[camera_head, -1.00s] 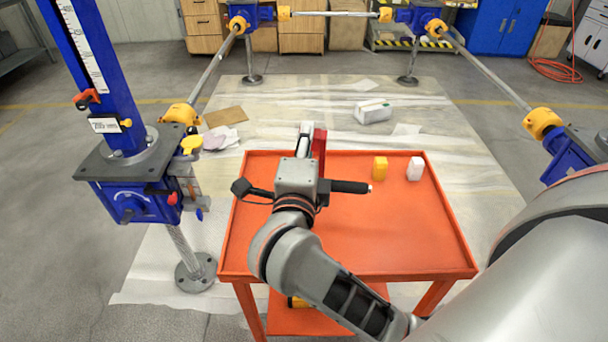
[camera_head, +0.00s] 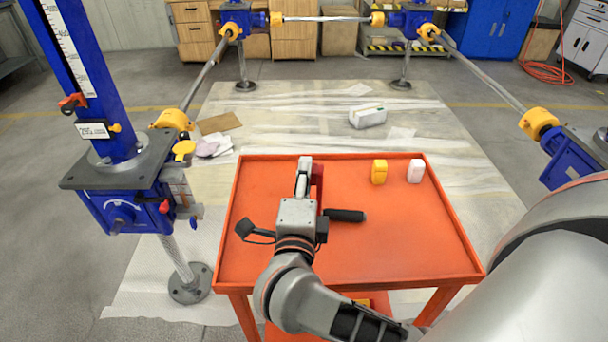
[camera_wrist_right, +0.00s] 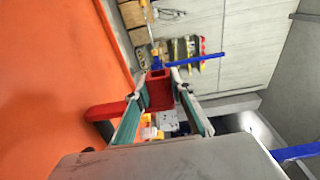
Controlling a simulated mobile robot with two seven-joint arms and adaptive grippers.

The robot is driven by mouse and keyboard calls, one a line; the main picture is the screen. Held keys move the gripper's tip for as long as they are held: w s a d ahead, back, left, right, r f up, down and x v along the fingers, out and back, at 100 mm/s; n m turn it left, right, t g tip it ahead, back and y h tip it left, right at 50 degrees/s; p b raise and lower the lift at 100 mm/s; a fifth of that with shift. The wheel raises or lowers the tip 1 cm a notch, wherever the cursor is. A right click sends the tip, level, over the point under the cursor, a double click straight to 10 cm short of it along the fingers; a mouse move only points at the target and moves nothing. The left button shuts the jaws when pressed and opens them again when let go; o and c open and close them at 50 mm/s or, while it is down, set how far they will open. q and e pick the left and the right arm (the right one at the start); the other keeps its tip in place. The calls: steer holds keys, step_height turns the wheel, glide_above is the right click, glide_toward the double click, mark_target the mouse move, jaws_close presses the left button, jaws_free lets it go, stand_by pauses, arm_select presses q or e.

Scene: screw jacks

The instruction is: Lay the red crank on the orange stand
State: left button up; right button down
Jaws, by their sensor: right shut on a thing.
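The red crank shows in the head view as a red strip (camera_head: 317,182) beside my right gripper (camera_head: 304,166), with its black handle (camera_head: 346,215) sticking out to the right. In the right wrist view the red socket end of the crank (camera_wrist_right: 159,92) sits between the two fingers of the right gripper (camera_wrist_right: 160,76), which is shut on it. The orange stand (camera_head: 410,235) is under the crank and gripper. I cannot tell whether the crank touches its top. My left gripper is in neither view.
A yellow block (camera_head: 379,172) and a white block (camera_head: 415,171) stand at the back right of the stand top. A blue screw jack (camera_head: 120,205) stands left of the stand. The right and front of the stand top are clear.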

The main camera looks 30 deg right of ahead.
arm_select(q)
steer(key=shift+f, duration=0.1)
arm_select(e)
steer(key=c, duration=1.8)
jaws_free()
steer(key=shift+f, duration=0.1)
steer(key=shift+o, duration=0.2)
steer(key=shift+s+a+r, duration=0.15)
steer(key=shift+r, duration=0.05)
arm_select(q)
steer(key=p, duration=0.2)
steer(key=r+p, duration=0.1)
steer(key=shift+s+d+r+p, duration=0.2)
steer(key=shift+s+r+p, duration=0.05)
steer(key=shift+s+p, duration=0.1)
arm_select(e)
steer(key=v, duration=1.1)
steer(key=shift+s+a, duration=0.2)
steer(key=shift+s, duration=0.1)
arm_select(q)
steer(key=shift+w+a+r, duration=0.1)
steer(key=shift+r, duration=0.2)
arm_select(e)
steer(key=shift+f, duration=0.15)
